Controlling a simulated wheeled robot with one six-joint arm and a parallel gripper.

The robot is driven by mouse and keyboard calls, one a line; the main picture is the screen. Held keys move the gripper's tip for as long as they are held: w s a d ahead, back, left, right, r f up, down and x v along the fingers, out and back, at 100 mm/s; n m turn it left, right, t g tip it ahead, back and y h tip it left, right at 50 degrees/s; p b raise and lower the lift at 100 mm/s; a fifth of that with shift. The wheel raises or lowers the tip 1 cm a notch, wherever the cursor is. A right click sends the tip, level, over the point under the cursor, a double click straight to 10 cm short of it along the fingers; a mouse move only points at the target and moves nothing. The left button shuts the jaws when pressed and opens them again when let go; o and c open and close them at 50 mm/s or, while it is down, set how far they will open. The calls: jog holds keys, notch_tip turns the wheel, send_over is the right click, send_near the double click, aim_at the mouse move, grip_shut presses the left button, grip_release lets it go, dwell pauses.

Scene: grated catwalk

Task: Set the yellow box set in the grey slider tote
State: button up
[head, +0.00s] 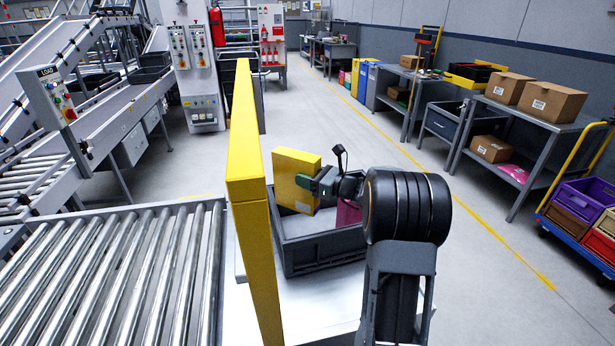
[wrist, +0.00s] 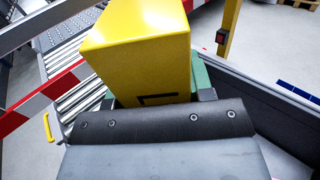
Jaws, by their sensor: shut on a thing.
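The yellow box set (head: 297,178) is held upright, slightly tilted, in the head view. My gripper (head: 322,182) is shut on its right side. In the wrist view the yellow box set (wrist: 140,45) fills the upper middle, between the green finger pads of my gripper (wrist: 155,98). The grey slider tote (head: 320,255) stands on a pale surface below. The box set is over the tote's opening, its lower part at or below the far rim; I cannot tell whether it touches the floor. A magenta item (head: 348,213) shows in the tote, partly hidden by my arm.
A tall yellow post (head: 250,190) stands just left of the tote. A roller conveyor (head: 120,275) lies further left. Shelves with cardboard boxes (head: 552,100) and a cart with purple crates (head: 583,200) stand at the right. The floor between is clear.

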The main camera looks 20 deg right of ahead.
jog(key=shift+f+b, duration=0.45)
jog(key=shift+f, duration=0.1)
jog(key=o, duration=1.2)
jog(key=shift+c, duration=0.2)
